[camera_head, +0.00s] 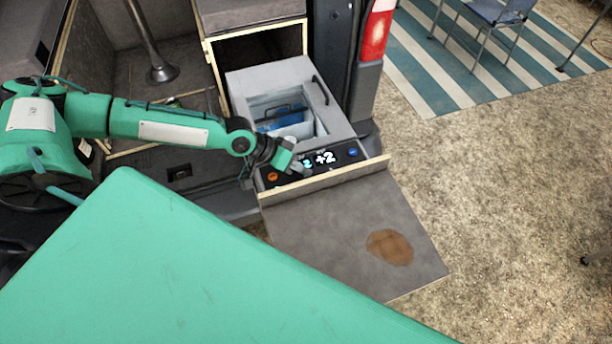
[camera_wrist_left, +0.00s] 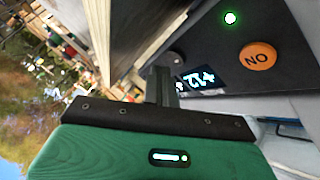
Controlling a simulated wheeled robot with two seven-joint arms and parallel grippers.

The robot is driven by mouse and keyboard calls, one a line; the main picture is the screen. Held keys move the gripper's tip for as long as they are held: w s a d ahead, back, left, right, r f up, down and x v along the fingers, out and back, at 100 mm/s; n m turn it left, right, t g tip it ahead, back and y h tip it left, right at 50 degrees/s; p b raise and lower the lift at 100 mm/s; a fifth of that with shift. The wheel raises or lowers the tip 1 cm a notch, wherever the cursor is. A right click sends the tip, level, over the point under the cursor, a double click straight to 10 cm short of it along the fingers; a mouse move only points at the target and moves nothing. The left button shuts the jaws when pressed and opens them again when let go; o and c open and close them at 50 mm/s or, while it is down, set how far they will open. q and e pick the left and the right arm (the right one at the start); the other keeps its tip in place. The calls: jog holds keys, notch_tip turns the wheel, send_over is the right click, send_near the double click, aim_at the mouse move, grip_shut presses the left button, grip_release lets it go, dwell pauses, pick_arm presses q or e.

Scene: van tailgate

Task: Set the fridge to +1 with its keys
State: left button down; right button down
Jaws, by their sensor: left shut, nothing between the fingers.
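The fridge (camera_head: 250,90) is a grey open-topped box in the van's tail, with a dark key panel (camera_head: 338,162) along its front edge. The lit display (camera_head: 325,158) reads +2; it also shows turned over in the left wrist view (camera_wrist_left: 200,80). An orange key (camera_head: 272,177) is at the panel's left and a blue key (camera_head: 352,152) at its right. My left gripper (camera_head: 298,170) is shut and empty over the panel, just left of the digits. In the wrist view its fingers (camera_wrist_left: 163,82) are beside a small round grey key (camera_wrist_left: 176,58); whether they touch is unclear. My right gripper is out of view.
A wooden-edged board (camera_head: 350,235) with a brown stain (camera_head: 389,247) extends in front of the panel. A metal post (camera_head: 150,45) stands at the back left.

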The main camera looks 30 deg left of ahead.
pick_arm(q)
jog(key=shift+f, duration=0.1)
dwell(0.4)
jog(key=shift+f, duration=0.35)
jog(key=shift+f+b, duration=0.35)
jog(key=shift+f, duration=0.05)
dwell(0.5)
jog(key=shift+r, duration=0.1)
jog(key=shift+r+p, duration=0.75)
jog(key=shift+p, duration=0.05)
notch_tip(320, 180, up, 5)
jog(key=p, duration=0.4)
dwell(1.0)
